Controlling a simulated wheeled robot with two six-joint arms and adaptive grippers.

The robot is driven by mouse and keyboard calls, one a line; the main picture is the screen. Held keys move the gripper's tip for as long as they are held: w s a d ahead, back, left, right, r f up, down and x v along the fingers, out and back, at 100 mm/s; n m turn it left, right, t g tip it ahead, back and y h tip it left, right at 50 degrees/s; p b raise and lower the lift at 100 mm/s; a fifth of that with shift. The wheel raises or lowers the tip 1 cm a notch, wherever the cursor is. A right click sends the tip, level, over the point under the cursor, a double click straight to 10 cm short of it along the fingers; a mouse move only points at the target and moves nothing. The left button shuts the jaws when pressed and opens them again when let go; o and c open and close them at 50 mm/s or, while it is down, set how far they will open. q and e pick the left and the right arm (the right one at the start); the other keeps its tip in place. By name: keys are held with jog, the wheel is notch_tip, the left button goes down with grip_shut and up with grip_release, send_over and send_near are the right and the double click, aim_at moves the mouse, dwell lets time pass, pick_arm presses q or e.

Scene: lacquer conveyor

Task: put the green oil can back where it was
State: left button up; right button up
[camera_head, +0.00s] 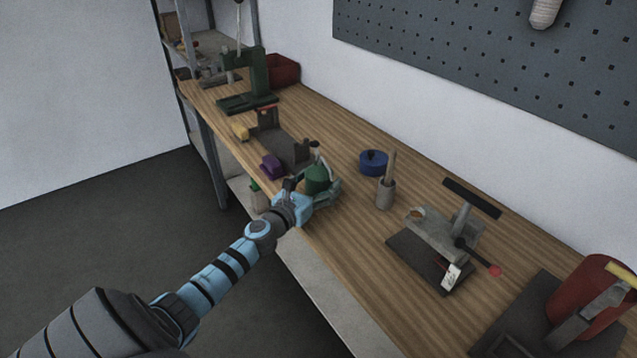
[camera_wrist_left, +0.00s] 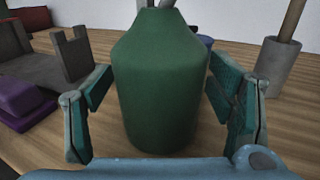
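The green oil can (camera_head: 317,180) is upright at the front part of the workbench, near the purple block. In the left wrist view the can (camera_wrist_left: 160,85) fills the middle, with its spout cut off at the top. My left gripper (camera_head: 318,192) has its fingers on both sides of the can. In the left wrist view the fingertips (camera_wrist_left: 160,72) come up to the can's sides, while table shows between the can and the lower finger parts. I cannot tell whether they press on it, or whether its base rests on the wood. My right gripper is not in view.
A purple block (camera_head: 271,166) and a dark grey fixture (camera_head: 285,147) are left of the can. A blue round tin (camera_head: 373,162) and a grey cup with a stick (camera_head: 385,194) are right. Further right stands a clamp device on a dark plate (camera_head: 410,260). Bare wood lies between.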

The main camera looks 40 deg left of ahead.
pick_arm(q)
jog(key=shift+r, duration=0.25)
jog(key=s+b, duration=0.1)
jog(key=s, duration=0.1)
jog(key=s+b, duration=0.1)
jog(key=s, duration=0.2)
jog(key=s+f+b, duration=0.1)
jog(key=s, duration=0.1)
jog(key=shift+s+d+b, duration=0.2)
jog(key=shift+d+b, duration=0.15)
jog(key=s, duration=0.2)
jog(key=s+r, duration=0.1)
jog(key=s, duration=0.1)
jog(key=shift+s+d, duration=0.2)
jog(key=shift+s, duration=0.05)
